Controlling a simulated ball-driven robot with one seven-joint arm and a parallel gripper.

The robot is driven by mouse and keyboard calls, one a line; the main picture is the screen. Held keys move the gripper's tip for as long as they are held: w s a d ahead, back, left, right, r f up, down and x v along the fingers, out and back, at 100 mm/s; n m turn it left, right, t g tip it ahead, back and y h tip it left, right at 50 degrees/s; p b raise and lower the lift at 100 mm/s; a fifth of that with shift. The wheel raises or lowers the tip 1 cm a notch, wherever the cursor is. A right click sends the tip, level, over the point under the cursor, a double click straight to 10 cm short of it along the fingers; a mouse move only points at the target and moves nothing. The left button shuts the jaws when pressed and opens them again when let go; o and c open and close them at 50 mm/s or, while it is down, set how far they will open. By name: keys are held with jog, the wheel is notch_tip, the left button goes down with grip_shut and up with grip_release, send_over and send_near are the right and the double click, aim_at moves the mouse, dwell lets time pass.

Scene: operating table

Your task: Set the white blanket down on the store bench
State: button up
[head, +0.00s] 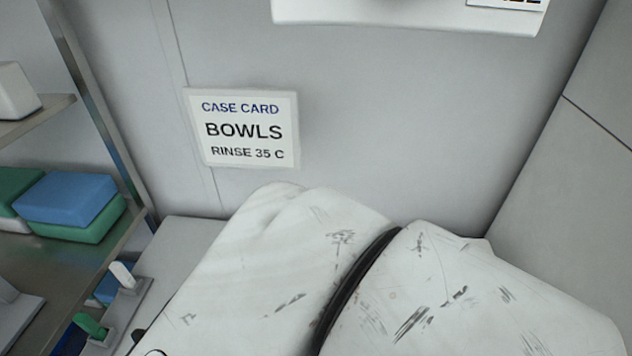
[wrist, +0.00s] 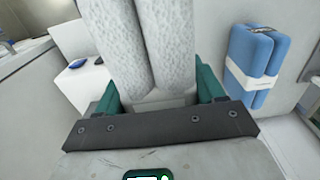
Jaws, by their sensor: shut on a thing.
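The white blanket (wrist: 172,45) shows in the wrist view as two thick, fuzzy white rolls side by side. My gripper (wrist: 158,90), with teal fingers on either side, is shut on the blanket's near end. The blanket reaches away from the gripper and out of the top of the picture. In the head view the blanket and the gripper do not show; my own scuffed white arm fills the lower middle and right. I cannot tell for certain which surface is the store bench.
A blue roll with a white band (wrist: 252,65) is at the right in the wrist view. A white block (wrist: 85,85) with a small blue item is at the left. In the head view, a metal shelf (head: 95,262) holds folded packs (head: 65,200); a case card (head: 243,128) hangs behind.

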jog(key=shift+w+a+f+p, duration=0.25)
jog(key=shift+w+a+f, duration=0.9)
jog(key=shift+w+f, duration=0.75)
jog(key=shift+w+a+f+p, duration=0.3)
jog(key=shift+w+a+f, duration=0.85)
jog(key=shift+w+f, duration=0.8)
jog(key=shift+w+a+f+p, duration=0.25)
jog(key=shift+w+a+f, duration=1.05)
jog(key=shift+f, duration=1.05)
jog(key=shift+w+d, duration=0.15)
jog(key=shift+f, duration=0.15)
jog(key=o, duration=1.4)
notch_tip(320, 180, up, 12)
jog(key=shift+b, duration=0.35)
